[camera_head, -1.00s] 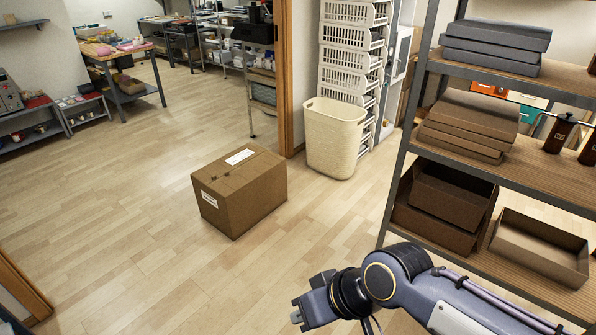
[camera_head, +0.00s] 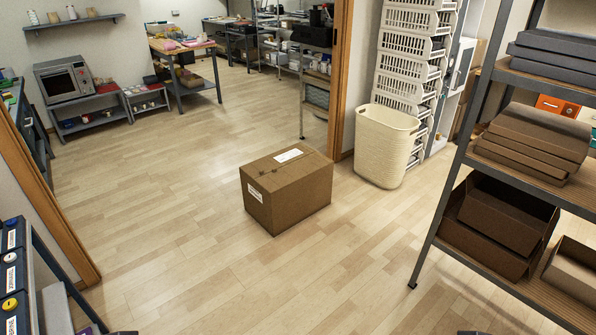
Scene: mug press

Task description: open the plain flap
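I cannot make out a plain flap in this view. The closed cardboard box (camera_head: 287,192) stands on the floor near the middle, with a white label on top and another on its side; whether its lid counts as the flap I cannot tell. At the lower left edge is a unit with labelled fronts (camera_head: 14,275) and round blue, white and yellow knobs, cut off by the frame. Neither gripper shows; only small dark bits poke in at the bottom edge, too little to identify.
A metal shelf (camera_head: 463,190) with cardboard trays stands at the right. A cream basket (camera_head: 386,145) is by the doorway post (camera_head: 347,80). A wooden door frame (camera_head: 45,200) stands at the left. A microwave (camera_head: 64,79) sits at the back left. The wooden floor (camera_head: 170,200) is clear left of the box.

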